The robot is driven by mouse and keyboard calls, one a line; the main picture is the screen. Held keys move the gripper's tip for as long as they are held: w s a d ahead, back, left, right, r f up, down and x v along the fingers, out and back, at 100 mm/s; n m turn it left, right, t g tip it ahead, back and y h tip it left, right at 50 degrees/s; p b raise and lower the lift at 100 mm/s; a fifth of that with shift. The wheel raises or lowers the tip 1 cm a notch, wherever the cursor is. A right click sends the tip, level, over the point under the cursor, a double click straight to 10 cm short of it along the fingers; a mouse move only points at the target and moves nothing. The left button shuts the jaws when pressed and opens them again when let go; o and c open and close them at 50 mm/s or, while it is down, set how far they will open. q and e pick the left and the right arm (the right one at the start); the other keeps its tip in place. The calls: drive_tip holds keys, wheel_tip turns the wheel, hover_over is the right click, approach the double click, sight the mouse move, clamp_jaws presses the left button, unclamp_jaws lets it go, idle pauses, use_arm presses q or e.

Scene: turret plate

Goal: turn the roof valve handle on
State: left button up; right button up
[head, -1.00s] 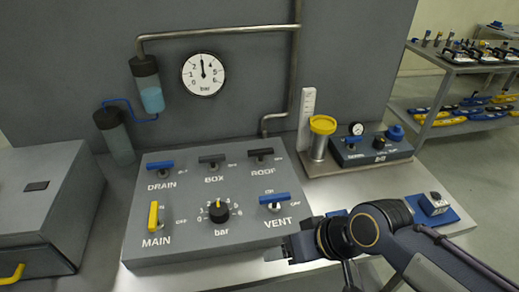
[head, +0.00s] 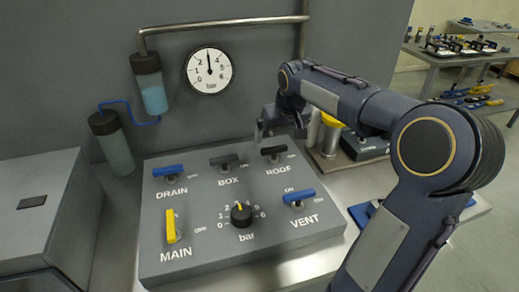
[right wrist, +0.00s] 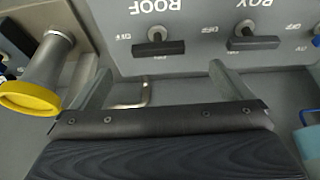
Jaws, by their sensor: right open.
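The roof valve handle (head: 273,150) is a short black bar on the sloped grey panel (head: 200,245), at the top right above the ROOF label. It lies crosswise. In the right wrist view the same handle (right wrist: 158,47) shows upside down with its round hub. My right gripper (head: 272,122) is open and empty, above and behind the ROOF handle. In the right wrist view its two fingers (right wrist: 160,80) stand wide apart, with the handle beyond their tips and between them sideways, apart from both. My left gripper is not in view.
The black BOX handle (head: 224,160) is left of the ROOF handle, and the blue VENT handle (head: 299,196) is below it. A yellow-topped cylinder (right wrist: 30,98) stands close beside the right gripper. A pipe (head: 303,70) runs down the wall behind.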

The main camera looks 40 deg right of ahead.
sight(275, 148)
drive_tip(key=x, duration=0.8)
drive_tip(key=shift+w+d, duration=0.25)
drive_tip(key=c, duration=1)
